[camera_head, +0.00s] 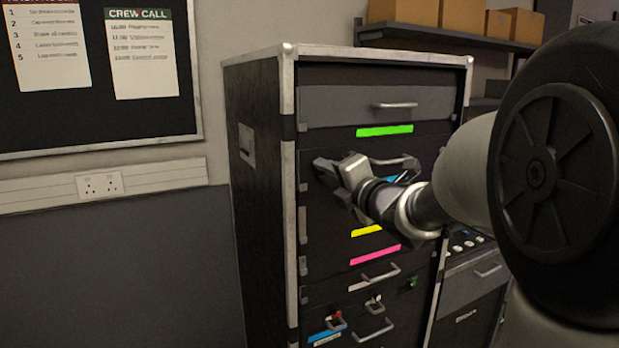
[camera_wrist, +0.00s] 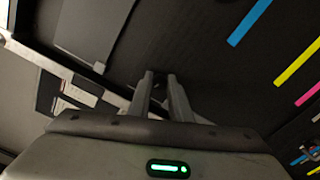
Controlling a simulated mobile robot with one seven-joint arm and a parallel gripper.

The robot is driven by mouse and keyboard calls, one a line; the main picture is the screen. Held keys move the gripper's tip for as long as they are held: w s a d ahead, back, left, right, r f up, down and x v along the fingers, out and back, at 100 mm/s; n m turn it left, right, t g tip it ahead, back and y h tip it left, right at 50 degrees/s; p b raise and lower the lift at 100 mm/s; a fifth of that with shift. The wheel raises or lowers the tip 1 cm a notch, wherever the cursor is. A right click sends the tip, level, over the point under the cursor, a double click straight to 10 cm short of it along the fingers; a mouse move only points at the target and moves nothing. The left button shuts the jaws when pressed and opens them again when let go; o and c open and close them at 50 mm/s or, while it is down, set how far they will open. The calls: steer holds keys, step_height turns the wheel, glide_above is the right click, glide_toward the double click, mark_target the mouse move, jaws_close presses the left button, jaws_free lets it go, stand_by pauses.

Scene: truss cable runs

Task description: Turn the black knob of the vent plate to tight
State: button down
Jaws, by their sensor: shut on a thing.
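The vent plate appears to be the dark panel (camera_head: 322,210) on the front of the tall black rack; I cannot make out its exact edges. It also fills the middle of the wrist view (camera_wrist: 200,45). My gripper (camera_head: 322,166) reaches in from the right to the left part of this panel. In the wrist view its two fingers (camera_wrist: 160,76) are close together, with their tips at the dark surface. They are shut on the black knob, which is mostly hidden between the tips and dark against the panel. I cannot read the knob's turn angle.
The rack's metal edge (camera_head: 290,190) runs just left of my gripper. A drawer with a handle (camera_head: 394,105) and a green strip (camera_head: 385,130) is above. Yellow (camera_head: 366,230) and pink (camera_head: 375,255) strips and a handle (camera_head: 380,277) are below. A shelf with boxes is behind.

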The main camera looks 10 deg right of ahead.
steer(key=m+p, duration=0.1)
steer(key=m, duration=1.2)
steer(key=shift+m, duration=0.3)
stand_by(0.3)
steer(key=c, duration=1.6)
jaws_free()
steer(key=shift+f, duration=0.1)
steer(key=shift+f, duration=0.1)
